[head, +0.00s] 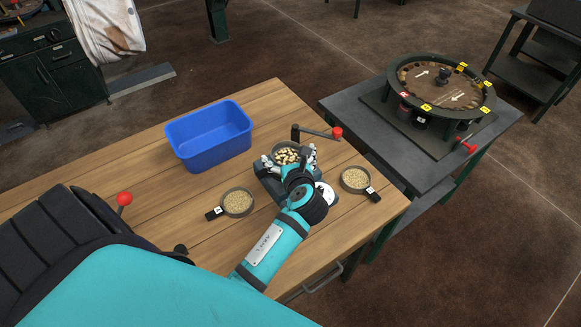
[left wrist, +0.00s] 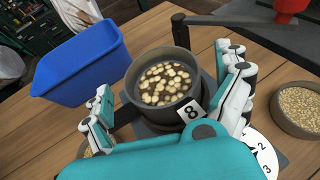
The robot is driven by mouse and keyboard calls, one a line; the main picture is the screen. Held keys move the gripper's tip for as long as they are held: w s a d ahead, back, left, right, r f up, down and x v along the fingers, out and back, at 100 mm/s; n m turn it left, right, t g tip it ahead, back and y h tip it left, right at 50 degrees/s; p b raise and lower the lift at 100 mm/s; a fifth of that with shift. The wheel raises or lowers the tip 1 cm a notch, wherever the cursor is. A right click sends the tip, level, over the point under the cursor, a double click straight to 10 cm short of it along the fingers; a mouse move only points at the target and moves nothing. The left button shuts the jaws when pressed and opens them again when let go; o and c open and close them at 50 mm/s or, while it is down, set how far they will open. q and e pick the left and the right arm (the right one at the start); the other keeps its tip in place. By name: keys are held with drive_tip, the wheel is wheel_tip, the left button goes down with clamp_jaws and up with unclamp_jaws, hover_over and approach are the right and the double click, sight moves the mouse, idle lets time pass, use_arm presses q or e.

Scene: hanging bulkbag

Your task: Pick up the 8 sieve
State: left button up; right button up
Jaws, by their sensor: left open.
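The 8 sieve (left wrist: 136,85) is a round dark pan with pale chunks in it and a white tag reading 8 (left wrist: 191,110). In the head view the sieve (head: 287,154) sits on a dark stand on the wooden table, partly hidden by my left gripper (head: 290,163). My left gripper is open, with one finger on each side of the sieve in the left wrist view (left wrist: 166,90). I cannot tell whether the fingers touch its wall. My right gripper is not in view.
A crank with a red knob (head: 337,132) reaches over beside the stand. Two sieves of fine grain, a left one (head: 238,202) and a right one (head: 355,178), flank it. A blue bin (head: 209,137) stands behind. A round-topped device (head: 443,88) stands on a grey table.

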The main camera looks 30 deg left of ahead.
use_arm(q)
drive_tip(key=shift+w+a+f, duration=0.25)
drive_tip(key=shift+w+a, duration=0.25)
drive_tip(key=c, duration=1.2)
drive_tip(key=shift+o, duration=0.2)
